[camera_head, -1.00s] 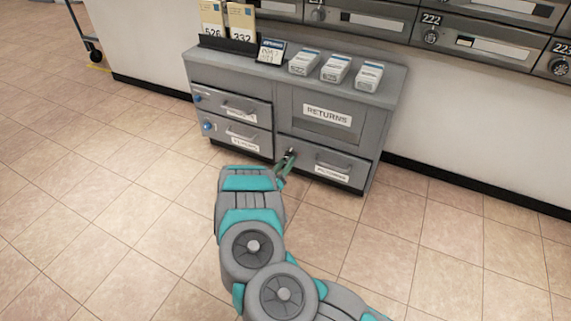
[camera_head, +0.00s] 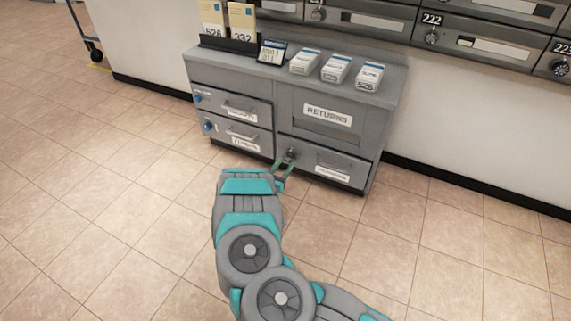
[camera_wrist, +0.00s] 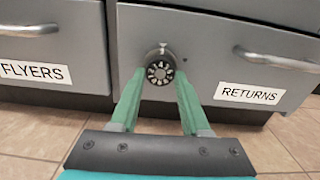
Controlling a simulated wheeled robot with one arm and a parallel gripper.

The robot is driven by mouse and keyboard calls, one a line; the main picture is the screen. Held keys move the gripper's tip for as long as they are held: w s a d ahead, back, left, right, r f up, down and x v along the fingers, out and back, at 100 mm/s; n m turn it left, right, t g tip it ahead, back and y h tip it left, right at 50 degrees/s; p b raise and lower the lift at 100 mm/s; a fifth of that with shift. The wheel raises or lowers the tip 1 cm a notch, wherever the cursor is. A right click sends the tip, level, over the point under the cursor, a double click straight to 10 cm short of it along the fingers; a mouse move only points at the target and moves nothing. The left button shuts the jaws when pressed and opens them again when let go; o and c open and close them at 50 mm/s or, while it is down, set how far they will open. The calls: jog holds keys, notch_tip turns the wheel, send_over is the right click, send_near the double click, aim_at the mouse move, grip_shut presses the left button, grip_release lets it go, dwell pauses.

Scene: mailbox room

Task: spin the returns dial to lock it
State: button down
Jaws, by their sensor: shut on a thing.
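The returns dial (camera_wrist: 160,70), a round dark knob with a pale spoked face, is on the front of the lower right drawer labelled RETURNS (camera_wrist: 248,94). It also shows small in the head view (camera_head: 291,153). My gripper (camera_wrist: 159,86) has one green finger on each side of the dial and is shut on it. In the head view my gripper (camera_head: 283,165) reaches up to the drawer's left end. A small pale pointer mark sits just above the dial. The drawer front looks flush with the cabinet.
The FLYERS drawer (camera_wrist: 50,45) is left of the dial, with a bar handle. The returns drawer's handle (camera_wrist: 278,60) is to the right. Card boxes (camera_head: 336,69) stand on the cabinet top. The tiled floor in front is clear.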

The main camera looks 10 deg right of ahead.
jog(key=shift+c, duration=1.9)
grip_release()
jog(key=v, duration=0.7)
jog(key=shift+s+a, duration=0.2)
jog(key=shift+s, duration=0.15)
